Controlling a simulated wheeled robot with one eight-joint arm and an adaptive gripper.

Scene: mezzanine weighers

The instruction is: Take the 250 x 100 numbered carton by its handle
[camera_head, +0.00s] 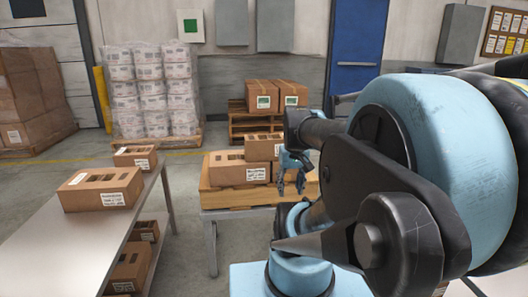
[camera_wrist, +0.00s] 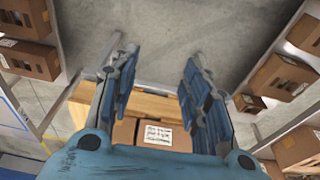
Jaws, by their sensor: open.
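A brown carton with a white label (camera_wrist: 125,132) shows low between the finger bases. A large labelled carton (camera_head: 85,192) and a smaller one (camera_head: 130,154) stand on the left bench. The label writing is too small to tell which is 250 x 100.
The metal bench (camera_head: 60,245) has more cartons (camera_head: 128,268) on its lower shelf. Two cartons with green labels (camera_head: 263,97) sit further back. Grey floor (camera_head: 185,185) is clear between bench and pallet.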

